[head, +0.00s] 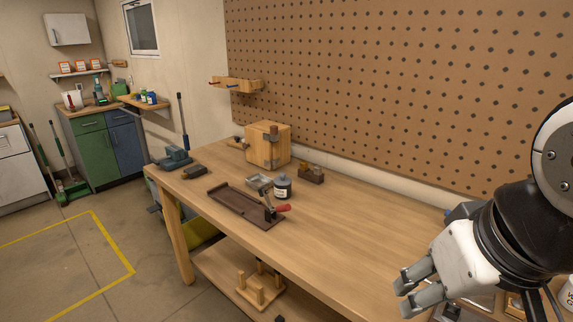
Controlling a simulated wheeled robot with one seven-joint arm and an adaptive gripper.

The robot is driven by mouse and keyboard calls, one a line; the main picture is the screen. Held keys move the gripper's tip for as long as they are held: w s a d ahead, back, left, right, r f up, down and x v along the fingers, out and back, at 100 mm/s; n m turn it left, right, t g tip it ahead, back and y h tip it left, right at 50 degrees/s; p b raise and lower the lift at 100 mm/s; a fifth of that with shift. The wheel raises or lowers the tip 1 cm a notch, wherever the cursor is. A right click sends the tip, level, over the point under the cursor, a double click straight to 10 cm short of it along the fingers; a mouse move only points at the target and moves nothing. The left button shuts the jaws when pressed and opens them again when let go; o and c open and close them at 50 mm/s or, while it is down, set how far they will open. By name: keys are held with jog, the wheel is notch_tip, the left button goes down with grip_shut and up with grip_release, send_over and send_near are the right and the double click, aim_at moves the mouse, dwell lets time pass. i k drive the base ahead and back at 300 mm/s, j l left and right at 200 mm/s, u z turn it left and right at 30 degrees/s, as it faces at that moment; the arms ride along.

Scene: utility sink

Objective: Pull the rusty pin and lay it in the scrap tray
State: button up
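A wooden box (266,147) stands on the workbench near the pegboard. A rusty pin cannot be made out at this size. My gripper (402,296) is at the lower right, far from the box and the tray. Its two fingers are apart, with nothing seen between them.
A long brown tray-like fixture (232,204) with a red-handled clamp (276,209) lies along the front edge. A blue-grey vise (175,158) is at the far left end. The bench's middle right (340,228) is clear.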

aim_at(260, 184)
jog(key=i+j+z, duration=0.3)
jog(key=i+j, duration=0.15)
jog(key=j, duration=0.25)
jog(key=i+j+z, duration=0.15)
jog(key=j, duration=0.2)
jog(key=i+j+z, duration=0.1)
jog(key=j, duration=0.3)
jog(key=i+j+z, duration=0.15)
jog(key=i+j, duration=0.15)
jog(key=i+j+z, duration=0.15)
jog(key=j, duration=0.4)
jog(key=i+j+z, duration=0.15)
jog(key=j, duration=0.25)
jog(key=j+z, duration=0.15)
jog(key=j, duration=0.3)
